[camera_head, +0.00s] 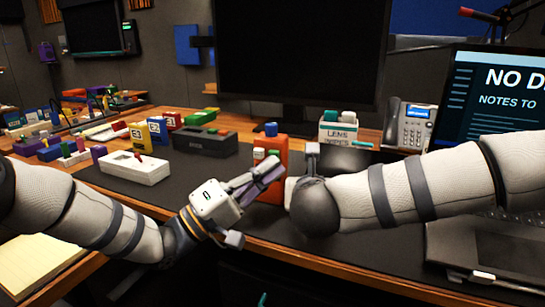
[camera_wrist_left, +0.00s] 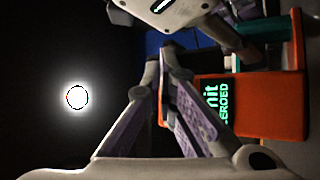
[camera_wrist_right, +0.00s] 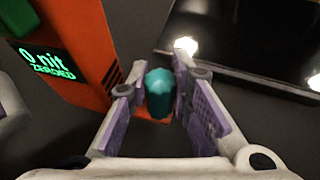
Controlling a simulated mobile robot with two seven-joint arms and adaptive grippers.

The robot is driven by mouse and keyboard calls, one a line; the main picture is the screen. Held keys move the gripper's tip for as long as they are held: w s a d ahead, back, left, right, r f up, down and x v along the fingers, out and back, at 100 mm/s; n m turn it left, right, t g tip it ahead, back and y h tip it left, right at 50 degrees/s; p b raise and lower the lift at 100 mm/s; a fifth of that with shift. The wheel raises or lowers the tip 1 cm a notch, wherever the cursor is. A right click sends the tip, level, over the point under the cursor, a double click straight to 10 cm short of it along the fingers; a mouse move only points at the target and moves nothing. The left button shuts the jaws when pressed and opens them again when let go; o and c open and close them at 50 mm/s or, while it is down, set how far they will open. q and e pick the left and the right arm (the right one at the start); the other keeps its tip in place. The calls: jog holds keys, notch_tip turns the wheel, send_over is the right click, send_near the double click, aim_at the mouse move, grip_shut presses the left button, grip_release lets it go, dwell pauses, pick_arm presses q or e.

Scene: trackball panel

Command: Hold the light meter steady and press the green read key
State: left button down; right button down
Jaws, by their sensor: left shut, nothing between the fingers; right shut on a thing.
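The orange light meter (camera_head: 271,147) stands upright on the desk, with a blue knob on top and a green key (camera_head: 273,153) on its front. Its display (camera_wrist_right: 45,62) reads "0 nit ZEROED" in the right wrist view. My left gripper (camera_head: 277,163) is shut and empty, its fingertips just in front of the meter; contact cannot be told. In the left wrist view the meter (camera_wrist_left: 270,113) lies just right of the fingers. My right gripper (camera_wrist_right: 155,75) is shut on a teal post (camera_wrist_right: 158,96) that seems to belong to the meter. My right arm hides part of this in the head view.
A white box (camera_head: 135,168) and a dark box (camera_head: 203,142) stand left of the meter. A lens wipes box (camera_head: 338,132), a phone (camera_head: 408,126) and a laptop (camera_head: 490,98) are to the right. A monitor (camera_head: 300,50) stands behind. Several blocks clutter the far left.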

pick_arm(q)
jog(key=shift+w+d, duration=0.1)
jog(key=shift+w, duration=0.35)
dwell(0.6)
jog(key=shift+s, duration=0.1)
jog(key=shift+s+a, duration=0.25)
jog(key=shift+s, duration=0.55)
jog(key=s, duration=0.1)
jog(key=s+a, duration=0.1)
jog(key=s, duration=0.2)
jog(key=shift+s+a, duration=0.35)
dwell(0.5)
jog(key=s+a, duration=0.3)
jog(key=a, duration=0.3)
jog(key=shift+s+f, duration=0.15)
jog(key=shift+s, duration=0.25)
